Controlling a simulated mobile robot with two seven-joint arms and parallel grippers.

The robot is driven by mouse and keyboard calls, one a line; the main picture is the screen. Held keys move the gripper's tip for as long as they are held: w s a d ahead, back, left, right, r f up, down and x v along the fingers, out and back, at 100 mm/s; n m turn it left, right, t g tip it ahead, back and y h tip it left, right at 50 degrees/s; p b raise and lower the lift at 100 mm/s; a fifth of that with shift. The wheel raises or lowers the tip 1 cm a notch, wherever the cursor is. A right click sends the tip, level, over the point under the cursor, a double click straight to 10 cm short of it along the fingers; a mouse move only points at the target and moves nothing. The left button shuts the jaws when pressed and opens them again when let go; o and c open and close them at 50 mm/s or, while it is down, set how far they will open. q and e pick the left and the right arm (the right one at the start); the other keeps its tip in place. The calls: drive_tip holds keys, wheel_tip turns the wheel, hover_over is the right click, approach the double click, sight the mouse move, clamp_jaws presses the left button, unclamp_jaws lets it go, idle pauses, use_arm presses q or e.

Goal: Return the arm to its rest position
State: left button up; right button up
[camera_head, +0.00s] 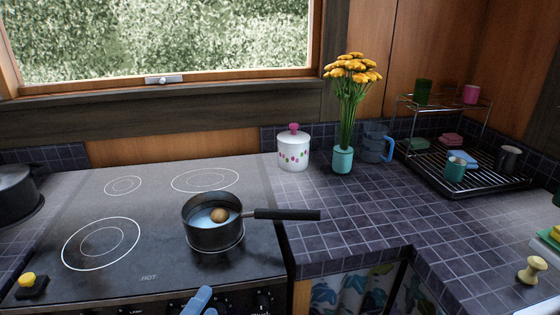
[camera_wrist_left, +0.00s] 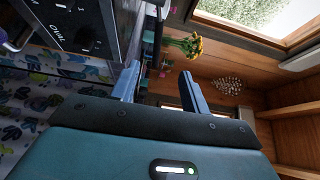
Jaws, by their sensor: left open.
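My left gripper (camera_head: 198,301) shows at the bottom edge of the head view, in front of the stove; only a blue finger part is visible there. In the left wrist view my left gripper (camera_wrist_left: 160,88) is open, with its two fingers apart and nothing between them. The stove front with its knobs shows beside it at the upper left of that view. My right gripper is in neither view.
A saucepan (camera_head: 213,236) with a round brown item in liquid stands on the stove (camera_head: 150,200), its handle reaching right over the counter. A lidded jar (camera_head: 293,150), flower vase (camera_head: 343,160) and dish rack (camera_head: 470,182) stand behind. The front counter is mostly clear.

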use_arm(q)
drive_tip(key=s+a+f+n+g+y+p, duration=0.1)
drive_tip(key=s+f+n+g, duration=0.2)
drive_tip(key=f+n, duration=0.6)
drive_tip(key=s+a+f+n+g+y+p, duration=0.1)
drive_tip(key=s+f+n+g, duration=0.2)
drive_tip(key=f+n, duration=0.6)
drive_tip(key=shift+s+f+n, duration=0.4)
drive_tip(key=shift+s, duration=0.15)
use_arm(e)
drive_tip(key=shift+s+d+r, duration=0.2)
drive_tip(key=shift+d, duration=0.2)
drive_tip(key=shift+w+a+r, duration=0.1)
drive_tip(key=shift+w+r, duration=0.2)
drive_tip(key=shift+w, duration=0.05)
